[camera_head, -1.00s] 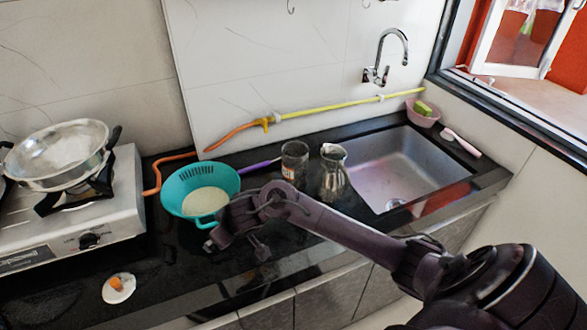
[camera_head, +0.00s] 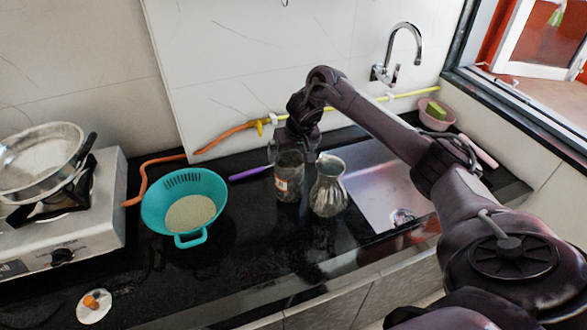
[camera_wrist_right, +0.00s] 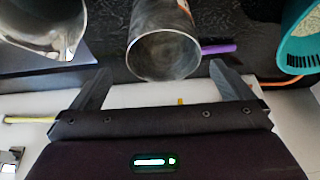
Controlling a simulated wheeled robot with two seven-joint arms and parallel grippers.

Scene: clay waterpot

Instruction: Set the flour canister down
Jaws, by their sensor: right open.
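The flour canister (camera_head: 289,182) is a grey, see-through cylinder with a small orange-and-white label. It stands upright on the black counter (camera_head: 250,248). In the right wrist view, its round open top (camera_wrist_right: 163,55) lies between the spread fingers, with a gap on each side. My right gripper (camera_head: 304,150) is open and empty, at the canister's upper part. Its two fingers also show in the right wrist view (camera_wrist_right: 160,80). The lower hand partly hides the back of the canister in the head view. My left gripper is in neither view.
A metal pot (camera_head: 328,187) stands close to the canister's right, by the sink (camera_head: 378,195). A teal strainer (camera_head: 155,208) and a purple handle (camera_head: 248,173) are to the left. A stove (camera_head: 100,215) is farther left.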

